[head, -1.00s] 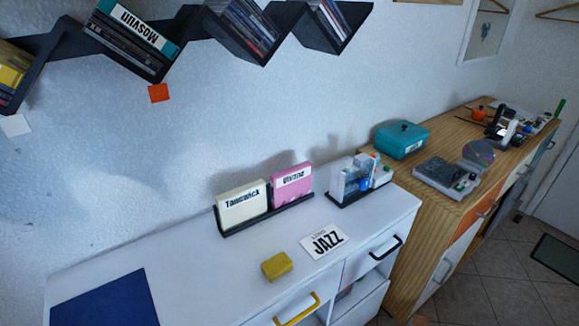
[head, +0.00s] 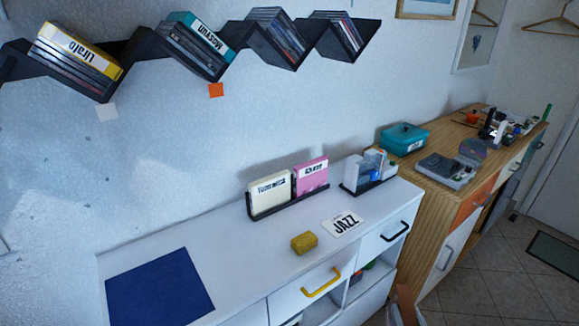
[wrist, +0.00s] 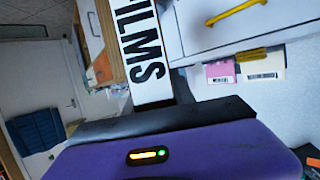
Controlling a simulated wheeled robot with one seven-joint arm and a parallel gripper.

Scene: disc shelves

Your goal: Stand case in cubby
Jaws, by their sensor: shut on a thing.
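In the wrist view a white case (wrist: 142,50) with black "FILMS" lettering is held in my gripper (wrist: 165,100), its lettering running down the picture. Only part of the case shows. The dark fingers are mostly hidden behind my purple gripper housing. The gripper is not in the head view. Below the drawers, the white cabinet has an open cubby (head: 352,290) with small coloured things in it, partly cut off by the picture edge. The head view also has a dark zigzag wall shelf (head: 135,62) with slanted bays holding cases.
A cream case (head: 270,193) and a pink case (head: 311,176) stand in a black rack on the white cabinet (head: 245,265). A yellow block (head: 304,242), a JAZZ card (head: 343,223) and a blue mat (head: 160,287) lie there. A wooden cabinet (head: 430,200) adjoins at right.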

